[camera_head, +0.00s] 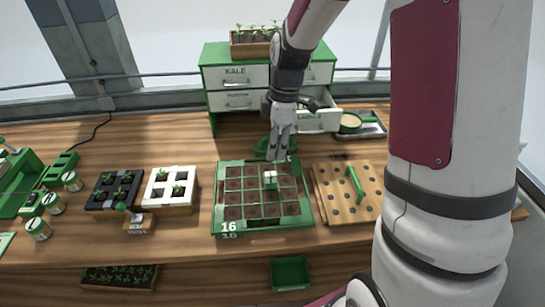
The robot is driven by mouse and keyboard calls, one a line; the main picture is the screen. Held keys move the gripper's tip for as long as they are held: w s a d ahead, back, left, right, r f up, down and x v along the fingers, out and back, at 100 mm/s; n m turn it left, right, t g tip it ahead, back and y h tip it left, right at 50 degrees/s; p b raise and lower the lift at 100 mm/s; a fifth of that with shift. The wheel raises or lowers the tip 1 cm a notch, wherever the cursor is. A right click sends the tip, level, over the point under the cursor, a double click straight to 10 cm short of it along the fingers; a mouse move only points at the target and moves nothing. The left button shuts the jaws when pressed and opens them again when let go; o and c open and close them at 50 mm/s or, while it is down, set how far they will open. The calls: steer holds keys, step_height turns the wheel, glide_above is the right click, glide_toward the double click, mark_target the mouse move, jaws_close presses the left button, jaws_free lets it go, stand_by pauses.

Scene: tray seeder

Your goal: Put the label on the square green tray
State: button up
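The square green tray (301,224) lies on the wooden bench, with dark soil cells and the number 16 on its near left corner. A small white and green piece (270,176) shows over its cells near the middle; it may be the label, but it is too small to tell. My gripper (273,157) points down over the far edge of the tray, just beyond the white piece. A gap between the gripper and the piece seems to show, but contact cannot be judged. The fingers are small and their opening is unclear.
A wooden board (330,199) with holes and a green handle lies right of the tray. Black (96,204) and white (153,200) seedling trays stand left, with a small wooden block (139,225) before them. A drawer cabinet (218,103) stands behind, one drawer (318,121) pulled out.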

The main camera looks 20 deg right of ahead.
steer(key=s+a+r+m+t+h, duration=0.1)
steer(key=s+r+m, duration=0.25)
steer(key=r, duration=0.35)
steer(key=s+a+r+m+t, duration=0.1)
steer(key=s+r+m, duration=0.1)
steer(key=s+r, duration=0.3)
steer(key=s+a+r+m+t, duration=0.1)
steer(key=s+r+m, duration=0.2)
steer(key=s, duration=0.3)
steer(key=s+a+r+m+t, duration=0.1)
steer(key=s+r+m+t, duration=0.1)
steer(key=s+r+m, duration=0.2)
steer(key=s+m, duration=0.2)
steer(key=s, duration=0.1)
steer(key=shift+r, duration=0.25)
steer(key=shift+s, duration=0.1)
